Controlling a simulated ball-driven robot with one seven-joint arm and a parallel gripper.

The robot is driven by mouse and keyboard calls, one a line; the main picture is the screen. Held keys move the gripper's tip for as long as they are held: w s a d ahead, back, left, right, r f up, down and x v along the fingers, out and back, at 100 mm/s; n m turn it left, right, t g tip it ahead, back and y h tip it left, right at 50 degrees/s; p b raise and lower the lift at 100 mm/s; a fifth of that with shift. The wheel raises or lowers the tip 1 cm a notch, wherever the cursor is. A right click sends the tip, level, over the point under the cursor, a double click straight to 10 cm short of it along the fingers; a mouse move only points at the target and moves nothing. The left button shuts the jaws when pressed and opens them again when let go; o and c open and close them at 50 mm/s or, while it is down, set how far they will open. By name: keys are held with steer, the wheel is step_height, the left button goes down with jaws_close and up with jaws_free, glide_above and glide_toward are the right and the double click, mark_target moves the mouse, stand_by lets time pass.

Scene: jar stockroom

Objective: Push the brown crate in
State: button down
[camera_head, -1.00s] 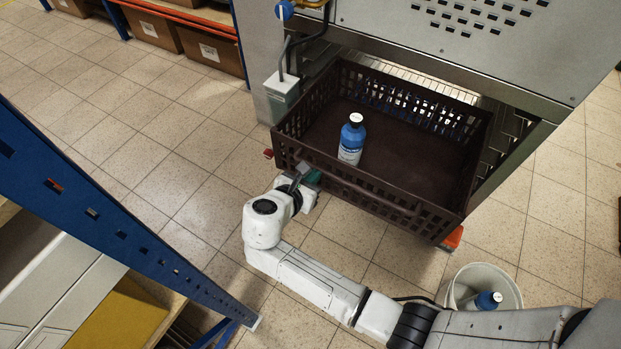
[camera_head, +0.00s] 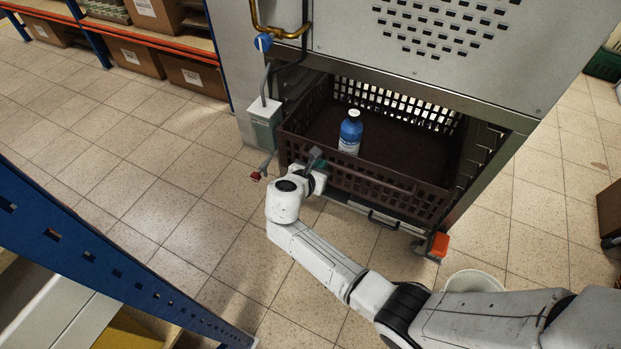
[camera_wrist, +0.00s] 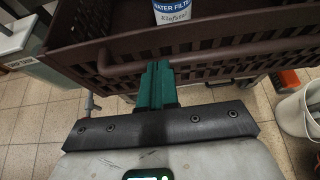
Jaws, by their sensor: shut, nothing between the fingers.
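The brown crate (camera_head: 395,188) sits mostly inside the opening under a grey metal cabinet, with its front part jutting out. A blue bottle (camera_head: 350,134) with a white cap stands upright in it; the wrist view shows its label reading "water filter" (camera_wrist: 174,12). My gripper (camera_head: 314,158) is at the left part of the crate's front. In the wrist view the green fingers (camera_wrist: 154,78) are shut and empty, with their tips at the crate's front bar (camera_wrist: 225,50). They look to be touching it, but the exact contact is hard to tell.
A grey-green box (camera_head: 265,122) is fixed at the cabinet's left post. An orange-red piece (camera_head: 438,245) is at the lower right of the opening. A white bucket (camera_head: 472,281) stands at the front right. A blue rack post (camera_head: 120,270) is at the left. Tiled floor lies between.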

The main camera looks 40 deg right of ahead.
steer(key=w+d+b, duration=0.1)
steer(key=d, duration=0.4)
steer(key=w+d, duration=0.2)
steer(key=d, duration=0.3)
steer(key=w+d+b, duration=0.1)
steer(key=w+d, duration=0.1)
steer(key=d, duration=0.3)
steer(key=shift+w+d+b, duration=0.1)
steer(key=shift+w+b, duration=0.15)
steer(key=shift+b, duration=0.05)
steer(key=shift+w+d+r, duration=0.1)
steer(key=shift+r, duration=0.05)
steer(key=p, duration=0.5)
glide_toward(342, 129)
steer(key=shift+w+a+f, duration=0.15)
steer(key=shift+a+f, duration=0.65)
steer(key=shift+f, duration=0.2)
